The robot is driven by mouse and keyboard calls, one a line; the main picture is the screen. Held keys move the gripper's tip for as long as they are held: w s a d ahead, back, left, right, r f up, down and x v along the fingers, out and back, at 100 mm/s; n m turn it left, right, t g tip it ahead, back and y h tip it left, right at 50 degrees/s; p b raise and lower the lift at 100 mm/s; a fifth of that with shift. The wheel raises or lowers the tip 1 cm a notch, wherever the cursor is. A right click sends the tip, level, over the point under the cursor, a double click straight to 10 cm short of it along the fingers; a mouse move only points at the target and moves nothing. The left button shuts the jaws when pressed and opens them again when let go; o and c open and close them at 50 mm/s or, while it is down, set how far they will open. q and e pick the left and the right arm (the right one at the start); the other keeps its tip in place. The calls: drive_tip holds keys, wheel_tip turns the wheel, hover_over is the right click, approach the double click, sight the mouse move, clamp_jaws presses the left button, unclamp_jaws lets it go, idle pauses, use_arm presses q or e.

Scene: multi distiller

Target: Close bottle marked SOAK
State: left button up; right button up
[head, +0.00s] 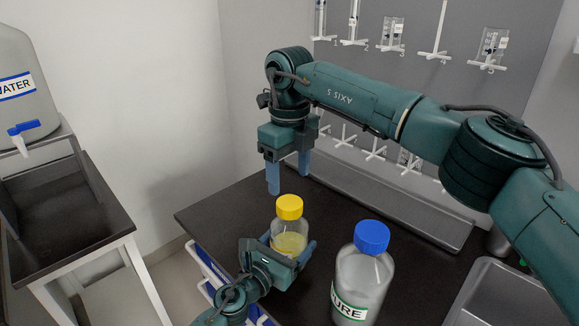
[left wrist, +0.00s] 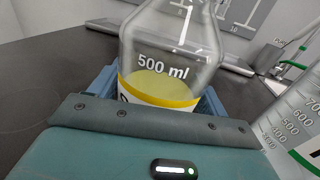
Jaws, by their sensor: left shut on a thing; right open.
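A clear bottle with yellowish liquid (head: 289,242) stands upright near the table's front left edge. A yellow cap (head: 289,207) sits on its neck; I cannot tell whether it is tight. My left gripper (head: 287,247) is shut around its lower body. The left wrist view shows the bottle (left wrist: 170,50) marked "500 ml", with a yellow-edged label mostly hidden, so SOAK cannot be read. My right gripper (head: 288,178) is open and empty, fingers pointing down, above and behind the yellow cap and apart from it.
A larger blue-capped bottle (head: 361,278) with a green label ending in "URE" stands close on the right. A metal tray (head: 492,292) lies at the front right. A water container (head: 25,90) stands on a side stand at left. Racks hang on the back panel (head: 425,25).

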sight(290, 202)
drive_tip(key=n, duration=0.2)
drive_tip(key=r+n, duration=0.1)
drive_tip(key=n, duration=0.1)
drive_tip(key=shift+r, duration=0.1)
drive_tip(key=shift+f, duration=4.05)
drive_tip(key=c, duration=1)
drive_tip(key=o, duration=1.2)
drive_tip(key=shift+c, duration=0.2)
drive_tip(key=shift+r, duration=0.1)
